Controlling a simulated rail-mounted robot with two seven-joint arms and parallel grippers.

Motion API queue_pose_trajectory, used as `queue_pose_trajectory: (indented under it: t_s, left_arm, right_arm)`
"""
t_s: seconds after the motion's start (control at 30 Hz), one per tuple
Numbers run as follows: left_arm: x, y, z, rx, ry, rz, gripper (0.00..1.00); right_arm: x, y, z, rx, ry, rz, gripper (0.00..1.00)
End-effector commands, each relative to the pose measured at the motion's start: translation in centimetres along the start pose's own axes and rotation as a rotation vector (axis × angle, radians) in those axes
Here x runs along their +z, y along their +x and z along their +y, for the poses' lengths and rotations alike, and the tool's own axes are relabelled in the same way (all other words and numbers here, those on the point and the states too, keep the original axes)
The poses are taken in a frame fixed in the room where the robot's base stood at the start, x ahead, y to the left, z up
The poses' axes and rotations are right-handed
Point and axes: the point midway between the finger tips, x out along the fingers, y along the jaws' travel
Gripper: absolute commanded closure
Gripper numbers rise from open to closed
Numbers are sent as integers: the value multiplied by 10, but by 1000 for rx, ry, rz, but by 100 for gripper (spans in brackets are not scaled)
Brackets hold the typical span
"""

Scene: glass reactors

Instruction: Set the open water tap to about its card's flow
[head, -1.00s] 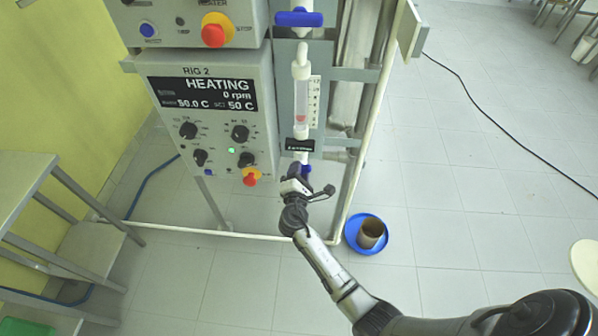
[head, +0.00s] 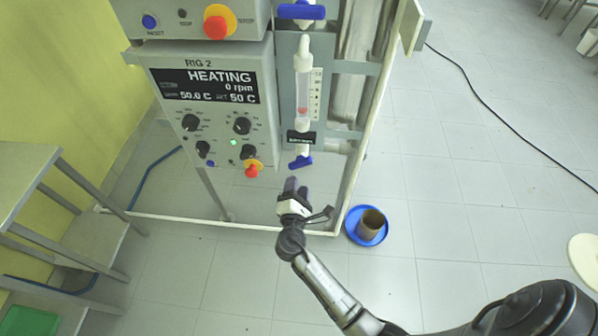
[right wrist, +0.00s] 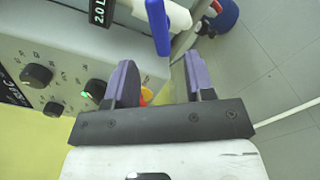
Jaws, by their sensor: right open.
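The lower water tap has a blue handle (head: 301,162), lying nearly crosswise and slightly tilted, under the flow tube. A black card (head: 301,138) sits just above it; in the right wrist view the card (right wrist: 101,9) partly reads "2.0 L". The clear flow tube (head: 303,85) shows a small red float low inside, beside a white scale (head: 316,95). My right gripper (head: 294,186) is open and empty, just below the tap and apart from it. In the right wrist view the blue handle (right wrist: 159,28) lies ahead of the gap between the fingers (right wrist: 158,66). My left gripper is out of view.
A second blue tap handle (head: 301,12) sits above the tube. The RIG 2 control box (head: 215,120), reading HEATING, stands left, with knobs and a red button (head: 252,169). A blue dish (head: 352,229) holding a brown pot (head: 372,222) is on the floor to the right.

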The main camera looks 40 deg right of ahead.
Motion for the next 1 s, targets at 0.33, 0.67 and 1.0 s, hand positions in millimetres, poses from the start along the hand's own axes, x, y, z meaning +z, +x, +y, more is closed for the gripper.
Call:
queue_pose_trajectory:
  t_s: [0.33,0.67,1.0]
  left_arm:
    - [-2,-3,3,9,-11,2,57]
    - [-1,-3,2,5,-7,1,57]
    - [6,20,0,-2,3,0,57]
  right_arm:
    - [0,-44,0,-1,0,0,51]
    - [0,-51,0,1,0,-2,51]
    - [-11,-47,-20,10,-7,-6,29]
